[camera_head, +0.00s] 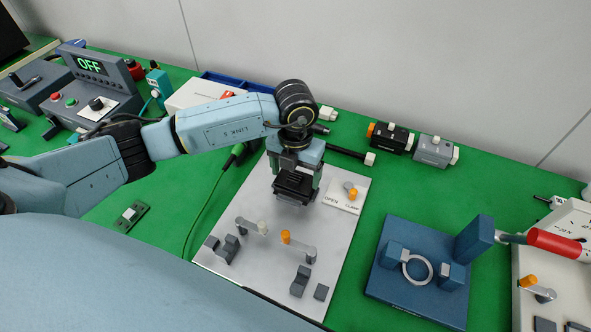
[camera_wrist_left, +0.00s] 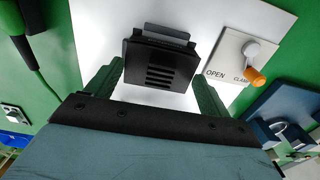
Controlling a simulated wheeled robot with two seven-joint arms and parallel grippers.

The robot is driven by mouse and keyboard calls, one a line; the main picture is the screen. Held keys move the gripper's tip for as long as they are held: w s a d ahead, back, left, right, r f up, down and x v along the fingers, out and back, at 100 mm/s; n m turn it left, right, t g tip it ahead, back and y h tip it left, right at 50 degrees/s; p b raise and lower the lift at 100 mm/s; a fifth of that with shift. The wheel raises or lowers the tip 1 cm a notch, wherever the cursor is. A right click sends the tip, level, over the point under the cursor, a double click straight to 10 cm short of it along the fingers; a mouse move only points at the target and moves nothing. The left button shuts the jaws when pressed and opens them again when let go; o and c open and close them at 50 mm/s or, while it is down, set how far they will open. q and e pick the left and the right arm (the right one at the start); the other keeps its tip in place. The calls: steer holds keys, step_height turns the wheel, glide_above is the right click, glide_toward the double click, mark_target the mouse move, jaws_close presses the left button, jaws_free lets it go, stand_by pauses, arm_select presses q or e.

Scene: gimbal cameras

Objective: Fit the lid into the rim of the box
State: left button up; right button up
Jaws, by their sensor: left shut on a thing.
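My left gripper (camera_head: 294,192) points down over the far part of the pale plate (camera_head: 322,220). It is shut on a black slotted piece, which looks like the lid (camera_wrist_left: 160,65), held between its two green fingers in the wrist view. A narrow grey part (camera_wrist_left: 168,33) shows at the lid's edge; I cannot tell whether it belongs to the lid or the box. No box is clearly visible; if it is under the lid, the lid and gripper hide it. I cannot tell whether the lid touches anything below. My right gripper is not in view.
On the plate, an orange-tipped clamp lever (camera_head: 350,189) sits by an OPEN label. Two more levers (camera_head: 251,226) (camera_head: 299,246) and dark blocks (camera_head: 301,281) stand nearer. A blue fixture with a ring (camera_head: 417,269) is at right. A control box reading OFF (camera_head: 97,82) stands at left.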

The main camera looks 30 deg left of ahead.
mark_target(296, 175)
arm_select(q)
steer(key=shift+f, duration=0.35)
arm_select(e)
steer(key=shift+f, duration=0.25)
arm_select(q)
steer(key=o, duration=0.9)
step_height(296, 175, up, 7)
steer(key=shift+r+p, duration=0.15)
steer(key=shift+p, duration=0.15)
step_height(296, 175, up, 6)
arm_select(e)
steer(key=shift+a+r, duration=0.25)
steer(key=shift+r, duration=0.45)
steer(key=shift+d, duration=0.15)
